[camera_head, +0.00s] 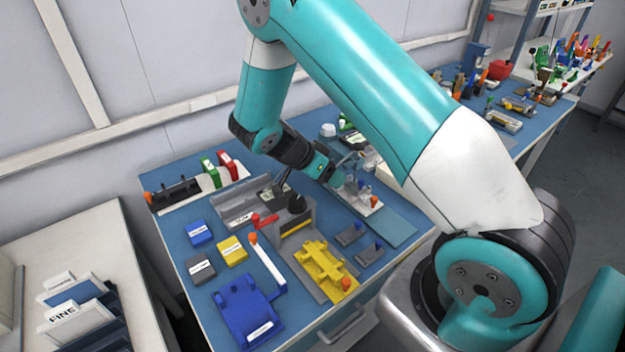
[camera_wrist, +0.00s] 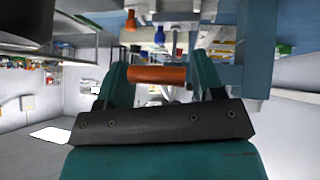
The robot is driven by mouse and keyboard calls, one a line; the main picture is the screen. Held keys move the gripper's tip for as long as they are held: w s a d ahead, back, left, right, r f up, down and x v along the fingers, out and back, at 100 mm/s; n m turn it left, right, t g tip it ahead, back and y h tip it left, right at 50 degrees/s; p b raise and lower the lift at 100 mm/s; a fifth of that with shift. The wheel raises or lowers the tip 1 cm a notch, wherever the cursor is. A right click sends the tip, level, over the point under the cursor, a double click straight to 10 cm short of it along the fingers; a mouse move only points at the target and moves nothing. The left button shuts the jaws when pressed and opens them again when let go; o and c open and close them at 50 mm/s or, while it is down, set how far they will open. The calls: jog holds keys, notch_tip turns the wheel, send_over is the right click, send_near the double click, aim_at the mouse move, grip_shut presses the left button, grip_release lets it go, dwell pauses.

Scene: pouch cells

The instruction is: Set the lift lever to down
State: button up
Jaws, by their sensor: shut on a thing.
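My gripper (camera_wrist: 157,84) is shut on an orange round bar (camera_wrist: 157,74), which lies crosswise between its two teal fingers and looks like the handle of the lift lever. In the head view my gripper (camera_head: 338,179) reaches down to a small grey fixture (camera_head: 362,192) at the back right of the blue bench. The gripper hides most of the bar there, and the lever's exact angle cannot be told.
An orange knob (camera_head: 373,201) stands close to the gripper. On the bench (camera_head: 180,240) are a yellow fixture (camera_head: 322,268), a blue fixture (camera_head: 243,308), a white lever (camera_head: 266,263) and a grey tray (camera_head: 238,209). A bare teal plate (camera_head: 395,232) lies right of the fixture.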

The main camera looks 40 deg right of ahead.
jog(key=shift+s+f, duration=0.1)
jog(key=o, duration=1.2)
jog(key=b+v, duration=0.2)
jog(key=v, duration=1.5)
jog(key=shift+a, duration=0.25)
jog(key=s+a+r+n+y, duration=0.3)
jog(key=s+a+n+y, duration=0.1)
jog(key=s+n, duration=0.4)
jog(key=s+a+r+n+t+y, duration=0.1)
jog(key=s+a+n+y, duration=0.3)
jog(key=s+n, duration=0.4)
jog(key=s+a+r+n+t+y, duration=0.1)
jog(key=s+a+r+n+y, duration=0.3)
jog(key=s+n, duration=0.4)
jog(key=shift+s+a+r+n, duration=0.2)
jog(key=shift+a+n, duration=0.1)
jog(key=shift+a, duration=0.15)
jog(key=shift+s+a+r+n, duration=0.2)
jog(key=shift+a+n, duration=0.1)
jog(key=shift+a, duration=0.15)
